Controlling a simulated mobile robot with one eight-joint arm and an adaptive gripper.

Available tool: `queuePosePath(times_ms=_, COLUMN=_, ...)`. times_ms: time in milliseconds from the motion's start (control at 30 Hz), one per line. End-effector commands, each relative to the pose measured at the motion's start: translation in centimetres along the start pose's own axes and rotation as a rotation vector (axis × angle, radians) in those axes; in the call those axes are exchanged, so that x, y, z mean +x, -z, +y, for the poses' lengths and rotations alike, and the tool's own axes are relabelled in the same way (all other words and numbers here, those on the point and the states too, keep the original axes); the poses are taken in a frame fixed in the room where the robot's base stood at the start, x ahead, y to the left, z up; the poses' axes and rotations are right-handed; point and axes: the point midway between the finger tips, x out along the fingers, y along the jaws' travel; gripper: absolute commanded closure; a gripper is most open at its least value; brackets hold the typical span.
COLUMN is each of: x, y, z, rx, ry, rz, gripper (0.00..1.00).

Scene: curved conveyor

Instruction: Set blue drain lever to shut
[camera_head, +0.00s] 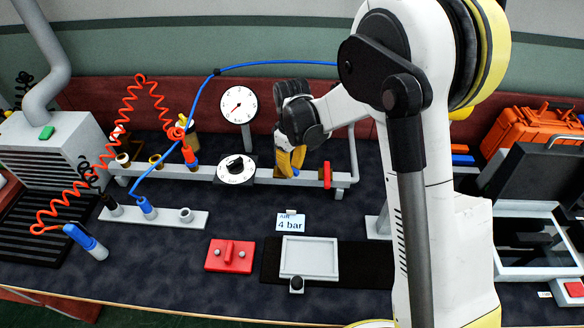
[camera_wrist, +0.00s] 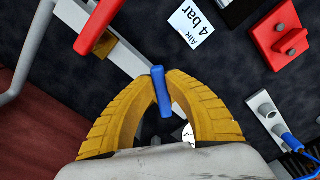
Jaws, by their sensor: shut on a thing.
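The blue drain lever (camera_wrist: 162,92) shows in the wrist view between the yellow fingertips of my gripper (camera_wrist: 162,88). Both fingers touch it from either side, so my gripper is shut on it. The lever lies at an angle to the pale grey pipe (camera_wrist: 130,58), near that pipe's end in this view. In the head view my gripper (camera_head: 291,162) is at the pipe, between the round white dial and the red lever. It hides most of the blue lever there.
A red lever (camera_head: 327,175) stands on the pipe just right of my gripper. The white dial (camera_head: 236,169) is close on the left, with a gauge (camera_head: 238,104) behind. An "AIR 4 bar" card (camera_head: 291,222), red block (camera_head: 230,256) and grey tray (camera_head: 309,240) lie in front.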

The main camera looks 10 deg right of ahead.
Motion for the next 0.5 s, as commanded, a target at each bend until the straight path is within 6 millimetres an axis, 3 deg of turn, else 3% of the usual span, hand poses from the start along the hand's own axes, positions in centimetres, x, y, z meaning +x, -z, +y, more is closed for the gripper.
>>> queuePosePath(times_ms=500, x=0.10, y=0.00, z=-0.56, rx=0.110, ry=0.001, rz=-0.001, gripper=1.00)
